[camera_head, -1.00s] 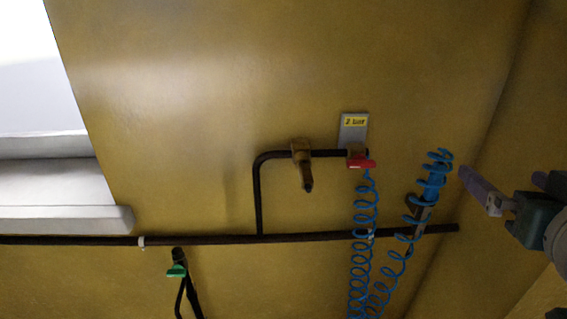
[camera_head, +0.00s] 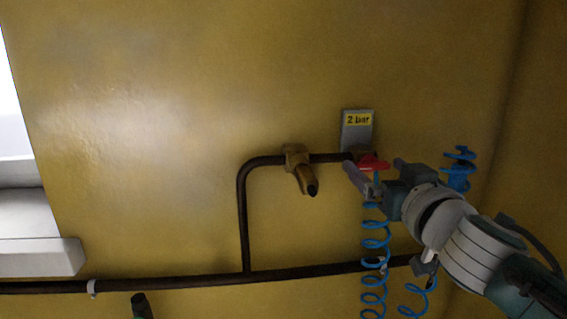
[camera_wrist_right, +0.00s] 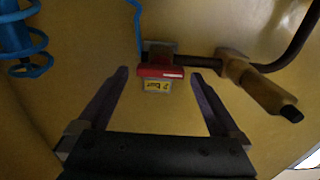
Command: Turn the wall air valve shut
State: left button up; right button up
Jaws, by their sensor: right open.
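The red valve handle (camera_head: 372,163) sits on the wall at the right end of the dark upper pipe, just under a grey plate with a yellow "2 bar" label (camera_head: 358,120). My right gripper (camera_head: 373,170) is at the handle in the head view and partly overlaps it. In the right wrist view the gripper (camera_wrist_right: 158,80) is open, with one finger on each side of the red handle (camera_wrist_right: 160,72) and a gap to both. I cannot tell whether the fingertips reach the handle in depth.
A brass fitting (camera_head: 300,168) stands out from the upper pipe left of the valve. Blue coiled hoses (camera_head: 374,245) hang below the valve and another blue coil (camera_wrist_right: 18,35) is close by. A long dark pipe (camera_head: 170,280) runs below. A white ledge (camera_head: 40,258) is at left.

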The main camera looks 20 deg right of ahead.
jog(key=shift+x, duration=1.3)
jog(key=c, duration=1.3)
